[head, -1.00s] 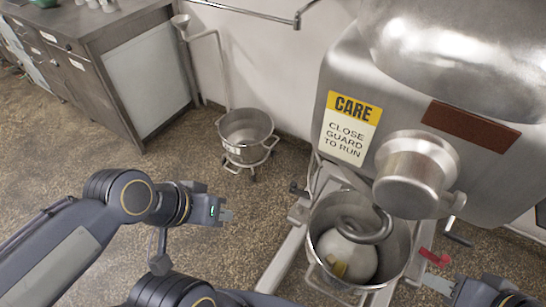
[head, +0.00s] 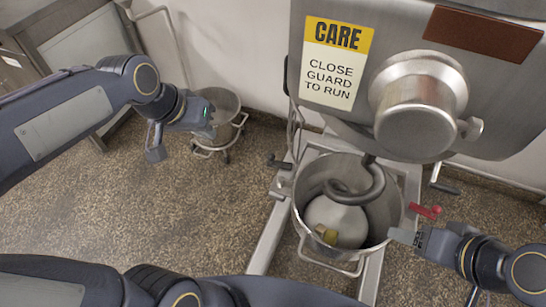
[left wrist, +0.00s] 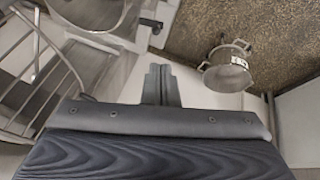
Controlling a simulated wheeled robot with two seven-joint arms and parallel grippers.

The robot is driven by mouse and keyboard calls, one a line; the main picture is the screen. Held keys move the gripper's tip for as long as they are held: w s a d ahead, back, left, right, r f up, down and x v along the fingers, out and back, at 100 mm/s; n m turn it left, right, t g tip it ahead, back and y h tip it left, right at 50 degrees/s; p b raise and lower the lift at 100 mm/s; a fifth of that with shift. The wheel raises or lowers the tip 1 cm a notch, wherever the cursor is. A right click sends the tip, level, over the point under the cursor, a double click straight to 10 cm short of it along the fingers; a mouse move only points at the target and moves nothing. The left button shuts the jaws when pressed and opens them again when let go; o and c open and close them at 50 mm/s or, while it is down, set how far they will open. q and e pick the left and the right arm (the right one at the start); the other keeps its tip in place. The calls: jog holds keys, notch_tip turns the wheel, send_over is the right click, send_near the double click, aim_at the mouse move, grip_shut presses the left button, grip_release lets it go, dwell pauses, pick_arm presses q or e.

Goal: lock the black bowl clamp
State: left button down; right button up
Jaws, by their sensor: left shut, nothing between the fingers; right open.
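The black bowl clamp (head: 278,162) is a small dark handle on the mixer frame, left of the mixing bowl (head: 299,212). It also shows near the top of the left wrist view (left wrist: 150,24). Whether it is locked I cannot tell. My left gripper (head: 208,116) is shut and empty, left of and above the clamp in the head view, apart from it. Its closed fingers show in the left wrist view (left wrist: 160,72). My right gripper (head: 400,236) is open at the bowl's right side, below a red clamp handle (head: 426,211). I cannot tell if it touches the bowl.
The mixer head (head: 350,115) overhangs the bowl, with a spiral hook and pale dough inside. A wheeled spare bowl (head: 228,104) stands by the wall, partly behind my left gripper. Open speckled floor (head: 190,215) lies left of the mixer. A wire guard (left wrist: 35,75) shows in the left wrist view.

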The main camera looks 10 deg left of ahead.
pick_arm(q)
jog(key=w+d+f+m+y+b, duration=0.1)
jog(key=w+d+f+b, duration=0.3)
jog(key=w+f, duration=0.5)
jog(key=w+d+f+m+y+b, duration=0.1)
jog(key=w+d+f+b, duration=0.4)
jog(key=w+f, duration=0.5)
jog(key=w+d, duration=0.1)
jog(key=w, duration=0.2)
jog(key=shift+d+f+m+g, duration=0.2)
jog(key=shift+m+g, duration=0.1)
pick_arm(e)
notch_tip(320, 180, down, 11)
jog(key=shift+f, duration=0.1)
pick_arm(q)
notch_tip(320, 180, down, 10)
jog(key=b, duration=0.2)
jog(key=shift+s+b, duration=0.25)
jog(key=shift+b, duration=0.15)
pick_arm(e)
jog(key=shift+f, duration=1.45)
